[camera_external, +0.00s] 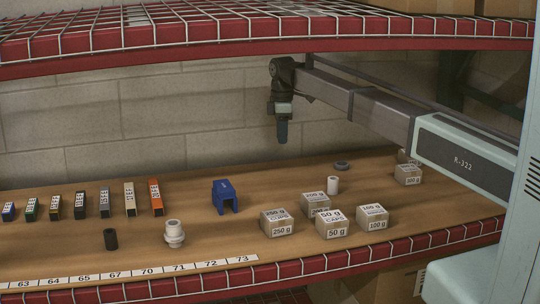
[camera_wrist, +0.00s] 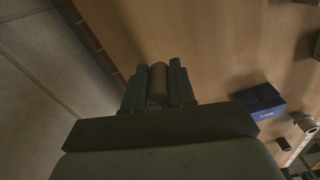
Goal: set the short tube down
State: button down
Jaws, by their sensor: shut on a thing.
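My gripper (camera_external: 282,138) hangs above the back of the wooden shelf, near the wall, well clear of the surface. In the wrist view my gripper (camera_wrist: 157,80) is shut on a short brownish tube (camera_wrist: 158,80), held between the two dark fingers with its end showing. In the external view the fingers hide the held tube. A black tube (camera_external: 110,239) stands upright at the front left. A white tube (camera_external: 333,185) stands upright at the back right.
A white stepped part (camera_external: 174,233) and a blue bracket (camera_external: 225,196) stand mid-shelf. A grey ring (camera_external: 342,165) lies at the back. Labelled boxes (camera_external: 335,223) fill the right. Small upright blocks (camera_external: 104,202) line the left. A wire shelf (camera_external: 260,25) is overhead. Board below the gripper is clear.

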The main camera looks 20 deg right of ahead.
aim_at(283, 175)
jog(key=shift+s+d+n, duration=0.1)
jog(key=shift+s+n, duration=0.4)
jog(key=shift+n, duration=0.9)
jog(key=shift+f+n, duration=0.3)
jog(key=shift+f, duration=4.75)
jog(key=shift+f, duration=0.15)
jog(key=c, duration=0.9)
grip_release()
jog(key=shift+c, duration=0.2)
notch_tip(283, 175, up, 12)
jog(key=shift+r, duration=0.15)
